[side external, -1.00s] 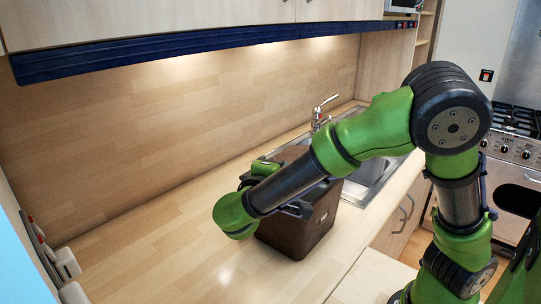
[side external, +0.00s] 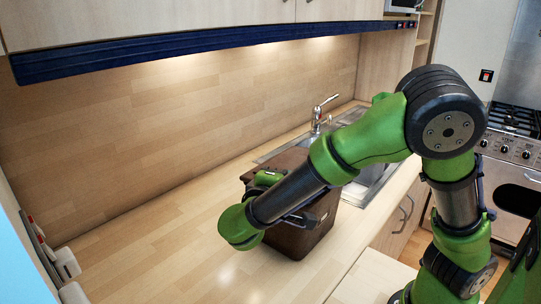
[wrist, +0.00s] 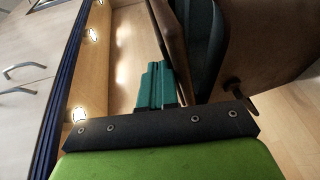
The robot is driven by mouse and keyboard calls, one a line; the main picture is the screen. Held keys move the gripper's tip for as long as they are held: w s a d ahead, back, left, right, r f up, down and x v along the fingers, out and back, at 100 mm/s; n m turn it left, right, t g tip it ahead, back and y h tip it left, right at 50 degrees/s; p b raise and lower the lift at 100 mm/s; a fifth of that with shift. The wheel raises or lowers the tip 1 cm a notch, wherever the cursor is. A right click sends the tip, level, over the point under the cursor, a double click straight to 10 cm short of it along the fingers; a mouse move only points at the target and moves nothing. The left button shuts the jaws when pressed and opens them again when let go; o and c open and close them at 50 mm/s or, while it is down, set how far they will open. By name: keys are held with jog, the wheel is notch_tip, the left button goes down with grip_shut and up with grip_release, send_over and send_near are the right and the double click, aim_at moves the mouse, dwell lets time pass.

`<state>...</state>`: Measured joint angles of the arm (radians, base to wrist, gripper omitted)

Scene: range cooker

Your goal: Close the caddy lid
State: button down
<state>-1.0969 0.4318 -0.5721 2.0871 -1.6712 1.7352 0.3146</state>
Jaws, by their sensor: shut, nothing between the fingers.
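The brown caddy (side external: 318,235) stands upright on the counter in front of the sink. My arm crosses in front of it and hides much of its front and top. A brown upper surface (side external: 283,163), apparently the lid, shows behind my arm; its exact angle is hard to tell. In the wrist view a brown panel (wrist: 275,40) fills the upper right, with a dark green shape beside it. My gripper (wrist: 155,85) is shut and empty, close to the brown panel's left side. I cannot tell whether they touch. In the side view the fingertips are hidden.
The sink (side external: 375,180) and tap (side external: 322,110) are behind the caddy. The counter to the left (side external: 150,240) is clear. A dark blue rail (side external: 200,45) runs under the wall cupboards. The cooker (side external: 515,155) is at the right.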

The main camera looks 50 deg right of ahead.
jog(key=shift+s+f, duration=0.2)
jog(key=shift+f, duration=0.4)
jog(key=shift+f, duration=0.15)
jog(key=shift+f, duration=0.4)
jog(key=shift+r, duration=3.55)
